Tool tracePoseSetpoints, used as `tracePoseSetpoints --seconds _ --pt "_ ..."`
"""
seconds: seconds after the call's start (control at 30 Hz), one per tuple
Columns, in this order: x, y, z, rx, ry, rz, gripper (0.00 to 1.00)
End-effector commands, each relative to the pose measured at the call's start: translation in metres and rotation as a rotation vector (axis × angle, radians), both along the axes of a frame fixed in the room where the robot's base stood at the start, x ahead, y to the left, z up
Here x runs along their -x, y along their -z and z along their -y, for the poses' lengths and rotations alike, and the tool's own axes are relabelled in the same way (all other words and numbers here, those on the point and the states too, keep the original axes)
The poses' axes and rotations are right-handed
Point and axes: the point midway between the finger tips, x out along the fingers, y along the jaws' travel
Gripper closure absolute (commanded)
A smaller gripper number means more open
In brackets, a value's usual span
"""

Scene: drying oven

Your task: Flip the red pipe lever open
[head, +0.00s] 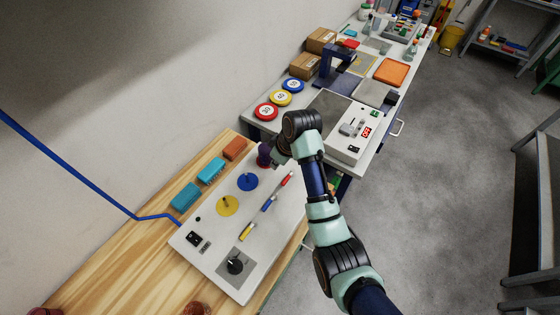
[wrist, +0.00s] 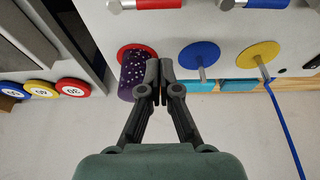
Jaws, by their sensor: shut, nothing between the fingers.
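The red pipe lever (head: 287,179) lies on the white panel (head: 219,252), in line with the blue lever (head: 268,204) and the yellow lever (head: 247,230). Its red body (wrist: 158,3) also shows at the top edge of the wrist view, cut off by the frame. My gripper (wrist: 159,68) is shut and empty. Its tips are beside a speckled purple cylinder (wrist: 138,82) at the red disc (wrist: 124,52); I cannot tell whether they touch. The tips are apart from the lever. In the head view my wrist hides most of the fingers.
The blue disc (head: 247,182) and yellow disc (head: 227,206) carry upright pegs. A black knob (head: 235,265) is at the panel's near end. Blue and orange blocks (head: 211,170) lie along the wall side. A white control box (head: 350,130) stands beyond my wrist.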

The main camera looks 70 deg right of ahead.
Motion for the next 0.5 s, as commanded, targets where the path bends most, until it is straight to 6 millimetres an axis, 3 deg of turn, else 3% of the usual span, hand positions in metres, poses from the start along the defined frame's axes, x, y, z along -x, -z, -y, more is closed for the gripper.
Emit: tracePoseSetpoints --seconds 0.03,0.2,0.5 --pt "-0.004 0.014 0.0 -0.002 -0.001 -0.002 1.0" --pt "-0.016 0.049 0.002 -0.002 -0.002 -0.002 1.0" --pt "0.022 0.045 -0.005 0.0 0.001 0.001 1.0"
